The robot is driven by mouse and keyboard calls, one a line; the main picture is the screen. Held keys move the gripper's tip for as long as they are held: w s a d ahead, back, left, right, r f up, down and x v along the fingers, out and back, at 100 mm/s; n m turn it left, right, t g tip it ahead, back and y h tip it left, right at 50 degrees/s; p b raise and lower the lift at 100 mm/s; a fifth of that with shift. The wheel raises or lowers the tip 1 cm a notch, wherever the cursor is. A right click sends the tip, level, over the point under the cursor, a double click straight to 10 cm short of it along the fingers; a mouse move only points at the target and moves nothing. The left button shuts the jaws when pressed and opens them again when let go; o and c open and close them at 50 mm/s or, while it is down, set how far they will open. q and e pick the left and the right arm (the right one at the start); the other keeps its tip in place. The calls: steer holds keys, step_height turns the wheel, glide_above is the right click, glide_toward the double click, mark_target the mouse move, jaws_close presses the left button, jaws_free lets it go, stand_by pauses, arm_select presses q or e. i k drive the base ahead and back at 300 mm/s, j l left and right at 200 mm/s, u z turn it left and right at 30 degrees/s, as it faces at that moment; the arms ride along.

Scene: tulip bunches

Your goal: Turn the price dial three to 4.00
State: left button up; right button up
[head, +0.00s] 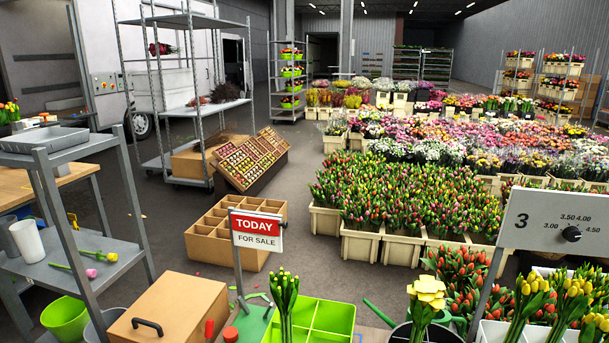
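The price dial three (571,234) is a small black round knob on the grey sign board (545,228) at the right edge of the head view. A large 3 stands on the left of the board. The mark 3.00 is left of and above the knob, with 3.50 and 4.00 above it. The knob's pointer is too small to read surely. The board is tilted on a grey post. Neither of my grippers is in view.
Tulip bunches (458,272) stand below and left of the board, with yellow flowers (427,290) in front. A red and white sale sign (257,230), a green divided crate (335,318) and a brown box (172,306) stand nearer the middle. A grey shelf cart (92,268) is at left.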

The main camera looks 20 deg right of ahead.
mark_target(572, 234)
steer(key=z, duration=2.35)
steer(key=i+l+u, duration=0.25)
steer(key=i+l, duration=0.2)
